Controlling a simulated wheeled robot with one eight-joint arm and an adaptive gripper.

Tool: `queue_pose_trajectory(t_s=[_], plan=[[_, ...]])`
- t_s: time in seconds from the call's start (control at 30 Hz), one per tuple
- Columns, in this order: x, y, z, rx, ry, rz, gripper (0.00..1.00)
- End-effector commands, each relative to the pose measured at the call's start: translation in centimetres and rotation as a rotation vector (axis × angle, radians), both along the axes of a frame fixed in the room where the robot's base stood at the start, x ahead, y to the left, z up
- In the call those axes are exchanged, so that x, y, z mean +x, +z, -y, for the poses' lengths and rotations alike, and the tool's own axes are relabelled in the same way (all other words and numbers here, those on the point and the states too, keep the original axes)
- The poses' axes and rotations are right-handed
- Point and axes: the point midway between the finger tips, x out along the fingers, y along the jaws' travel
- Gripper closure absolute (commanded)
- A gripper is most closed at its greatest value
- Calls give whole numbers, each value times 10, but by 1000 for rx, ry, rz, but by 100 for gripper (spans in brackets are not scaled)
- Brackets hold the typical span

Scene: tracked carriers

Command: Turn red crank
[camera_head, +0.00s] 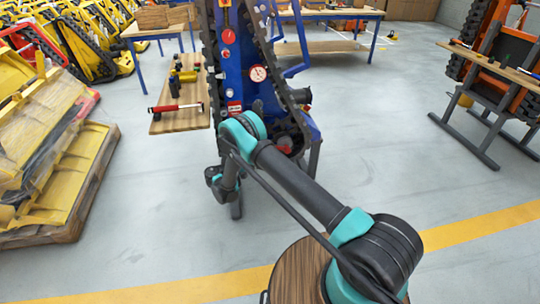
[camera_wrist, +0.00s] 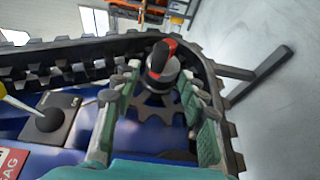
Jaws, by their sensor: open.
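The red crank (camera_wrist: 160,60) shows in the wrist view as a red and black handle on a round grey hub. It sits inside the black track loop of the blue tracked carrier (camera_head: 231,75), which stands upright in the head view. My gripper (camera_wrist: 154,84) is open, with its two greenish fingers on either side of and below the crank in the picture. I cannot tell whether a finger touches it. In the head view my arm covers the lower part of the carrier, and my fingers cannot be made out.
The track (camera_wrist: 222,95) curves close around the right finger. A black knob (camera_wrist: 45,120) is at left. A wooden shelf (camera_head: 180,122) with tools juts out left of the carrier. Yellow parts on a pallet (camera_head: 85,190) lie at left.

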Motion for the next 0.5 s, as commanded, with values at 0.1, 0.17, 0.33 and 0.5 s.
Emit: queue_pose_trajectory(t_s=[0.1, 0.17, 0.33, 0.5], plan=[[-12, 0, -15, 0, 2, 0, 58], [-16, 1, -20, 0, 1, 0, 58], [-22, 1, -27, 0, 0, 0, 58], [-22, 1, -28, 0, -1, 0, 58]])
